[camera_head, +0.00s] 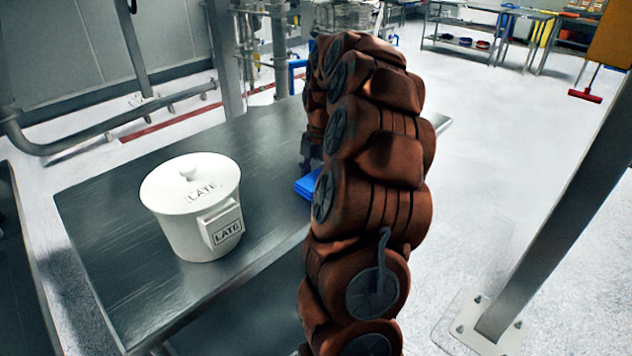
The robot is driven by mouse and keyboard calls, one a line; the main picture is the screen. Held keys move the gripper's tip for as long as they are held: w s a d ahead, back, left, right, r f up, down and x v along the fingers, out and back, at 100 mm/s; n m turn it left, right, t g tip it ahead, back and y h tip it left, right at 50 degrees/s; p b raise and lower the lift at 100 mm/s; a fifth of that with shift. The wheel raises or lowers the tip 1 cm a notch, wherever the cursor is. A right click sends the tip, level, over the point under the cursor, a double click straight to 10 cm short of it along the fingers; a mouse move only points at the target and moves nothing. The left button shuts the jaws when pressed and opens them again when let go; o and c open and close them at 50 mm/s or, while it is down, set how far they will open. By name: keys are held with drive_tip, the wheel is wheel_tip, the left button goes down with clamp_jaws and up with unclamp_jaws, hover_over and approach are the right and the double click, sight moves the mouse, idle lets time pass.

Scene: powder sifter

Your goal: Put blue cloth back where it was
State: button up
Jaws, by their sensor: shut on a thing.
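The blue cloth (306,186) shows as a small folded blue patch just left of my arm, over the metal table (120,215). My arm hides the rest of it. My gripper (308,166) is mostly hidden behind the arm. A small dark part of it shows directly above the cloth, pointing down, and it is shut on the cloth. I cannot tell whether the cloth touches the tabletop or is held just above it.
A white lidded pot (180,233) marked "LATE" stands on the table, left of the cloth. Bare tabletop lies between them. A metal post (560,200) rises from the floor at right. Pipes and a frame stand behind the table.

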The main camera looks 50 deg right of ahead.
drive_tip(key=shift+f, duration=0.55)
drive_tip(key=shift+f, duration=0.15)
drive_tip(key=o, duration=1.1)
wheel_tip(320, 180, up, 12)
drive_tip(key=d+b, duration=0.1)
drive_tip(key=shift+d, duration=0.2)
drive_tip(key=shift+s, duration=0.1)
idle(0.4)
